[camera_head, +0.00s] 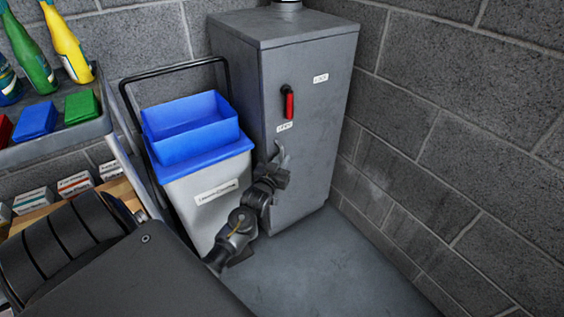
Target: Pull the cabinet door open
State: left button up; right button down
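The grey metal cabinet (310,170) stands in the corner, and its front door looks closed. A red handle with a black mount (289,103) is on the upper left part of the door. My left gripper (277,157) is in front of the lower left part of the door, below the handle and apart from it in the picture. Its fingers are small and partly overlap the grey door, so their opening and any contact with the door are unclear. My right gripper is not in view.
A grey bin with a blue tray on top (205,190) stands close to the cabinet's left side. A shelf cart (85,132) with bottles and colored pads is farther left. A block wall (460,140) closes off the right. The floor (325,270) before the cabinet is clear.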

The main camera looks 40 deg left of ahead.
pick_arm(q)
jog(key=shift+w+a, duration=0.1)
jog(key=shift+w, duration=0.15)
grip_shut()
